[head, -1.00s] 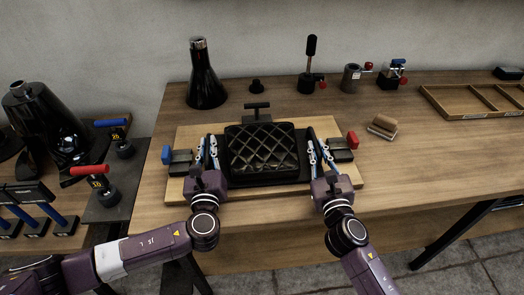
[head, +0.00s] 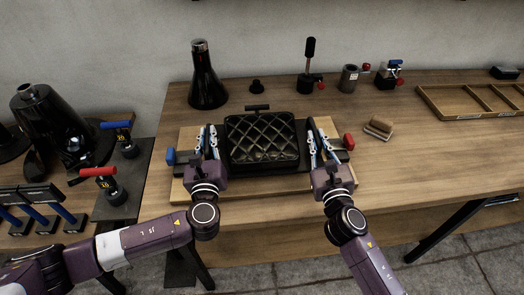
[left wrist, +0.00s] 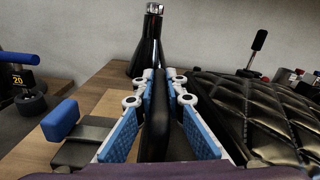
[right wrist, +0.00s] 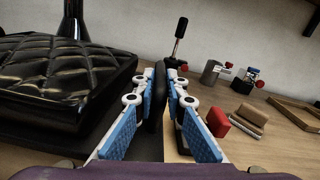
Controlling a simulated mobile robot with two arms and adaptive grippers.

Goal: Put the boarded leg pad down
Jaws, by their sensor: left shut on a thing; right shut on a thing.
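The leg pad (head: 262,142) is black, quilted and shiny. It lies face up and about level on a dark board between my grippers, over a wooden plate (head: 280,193). My left gripper (head: 209,140) is shut on a black upright grip at the board's left side; this grip (left wrist: 156,115) shows between the blue finger pads in the left wrist view. My right gripper (head: 319,140) is shut on the matching grip (right wrist: 157,95) at the right side. The pad hides the middle of the plate. I cannot tell whether the board touches what is below.
A clamp with a blue end (head: 170,157) and one with a red end (head: 348,142) flank the pad. A dark T-shaped handle (head: 257,107) stands behind it. A black flask (head: 207,78) and small tools line the back. Clear tabletop lies right of a wooden block (head: 379,128).

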